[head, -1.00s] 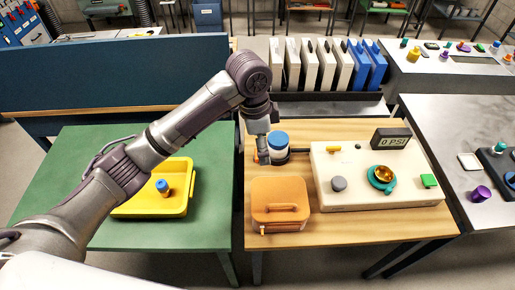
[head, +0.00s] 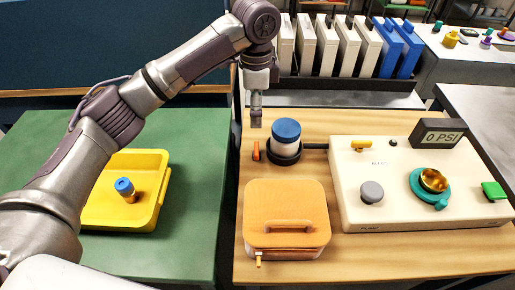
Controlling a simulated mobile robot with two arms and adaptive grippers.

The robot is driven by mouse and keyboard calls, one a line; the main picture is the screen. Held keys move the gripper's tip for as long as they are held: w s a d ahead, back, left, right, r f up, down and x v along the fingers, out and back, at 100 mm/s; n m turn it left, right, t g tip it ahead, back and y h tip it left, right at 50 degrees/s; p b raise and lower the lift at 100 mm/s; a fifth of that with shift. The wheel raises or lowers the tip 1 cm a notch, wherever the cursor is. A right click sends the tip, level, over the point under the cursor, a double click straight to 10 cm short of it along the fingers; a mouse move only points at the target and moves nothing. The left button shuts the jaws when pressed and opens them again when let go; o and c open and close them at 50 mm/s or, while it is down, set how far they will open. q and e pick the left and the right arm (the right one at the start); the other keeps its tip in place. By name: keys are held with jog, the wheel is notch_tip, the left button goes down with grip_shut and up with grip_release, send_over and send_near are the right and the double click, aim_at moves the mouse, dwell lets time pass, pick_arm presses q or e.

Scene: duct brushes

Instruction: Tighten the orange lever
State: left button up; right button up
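The small orange lever (head: 256,150) stands at the left side of a dark round holder (head: 285,154). My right gripper is not in view.
An orange case (head: 286,205) is in front. A yellow tray (head: 95,211) lies on the green table. Bare wood surrounds the lever's left.

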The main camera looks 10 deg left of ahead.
aim_at(256, 148)
pick_arm(q)
notch_tip(256, 148, down, 13)
jog(key=shift+s, duration=0.1)
dwell(0.3)
